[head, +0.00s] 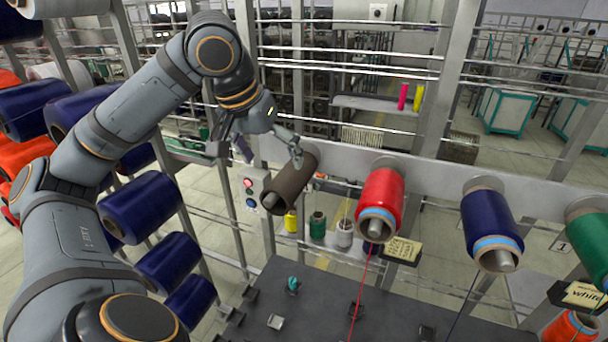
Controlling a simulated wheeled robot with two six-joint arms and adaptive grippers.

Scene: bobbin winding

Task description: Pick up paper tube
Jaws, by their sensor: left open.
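A bare brown paper tube (290,183) sits on a peg of the grey horizontal rail, left of the red bobbin. It tilts down toward me, and the metal peg end shows in its near opening. My left gripper (272,158) is at the far upper end of the tube. Its fingers are spread, one at the tube's upper edge and the other off to its left. I cannot tell whether a finger touches the tube. My right gripper is out of view.
A red bobbin (381,196), a blue bobbin (491,224) and a green bobbin (590,232) hang along the same rail. A dark panel (310,315) lies below. Blue bobbins (144,207) fill the left rack. A button box (251,193) stands left of the tube.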

